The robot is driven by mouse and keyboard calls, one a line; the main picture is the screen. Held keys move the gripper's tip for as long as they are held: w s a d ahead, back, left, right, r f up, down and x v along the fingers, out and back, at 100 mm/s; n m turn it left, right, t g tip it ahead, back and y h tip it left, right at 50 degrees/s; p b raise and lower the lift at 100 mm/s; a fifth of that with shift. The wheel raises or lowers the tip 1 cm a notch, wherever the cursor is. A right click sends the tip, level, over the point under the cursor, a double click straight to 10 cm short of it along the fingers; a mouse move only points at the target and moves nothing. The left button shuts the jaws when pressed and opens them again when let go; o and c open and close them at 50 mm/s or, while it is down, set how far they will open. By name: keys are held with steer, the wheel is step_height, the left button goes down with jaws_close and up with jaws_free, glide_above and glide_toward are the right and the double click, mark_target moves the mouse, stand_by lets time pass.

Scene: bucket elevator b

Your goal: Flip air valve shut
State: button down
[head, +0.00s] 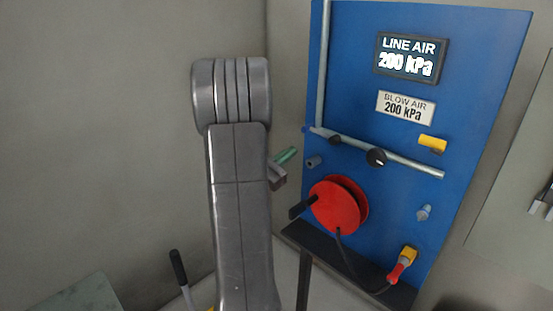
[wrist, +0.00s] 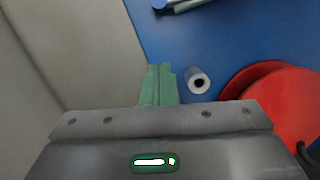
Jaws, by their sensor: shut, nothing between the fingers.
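My gripper (head: 285,156) has green fingers that are shut and empty. It is in front of the left edge of the blue panel (head: 470,60), left of the grey pipe with its fittings. The closed fingers also show in the wrist view (wrist: 158,84), pointing at the panel's edge. The slanted grey pipe (head: 410,165) carries black round fittings (head: 376,157), and a yellow handle-like piece (head: 432,143) sits just above it. No label marks which of these is the air valve. The fingers appear apart from the pipe. My arm hides part of the wall.
A red reel (head: 335,206) with a black handle is low on the panel. A small grey nozzle (wrist: 197,80) is right of the fingertips. A red and yellow connector (head: 400,265) is at lower right. The displays read line air 200 kPa and blow air 200 kPa.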

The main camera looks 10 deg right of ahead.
mark_target(321, 133)
steer(key=d+r, duration=0.1)
steer(key=d+r+p, duration=0.1)
steer(key=r, duration=0.1)
steer(key=d+r+p, duration=0.1)
steer(key=shift+w+r, duration=0.1)
steer(key=shift+r, duration=0.15)
steer(key=shift+d, duration=0.1)
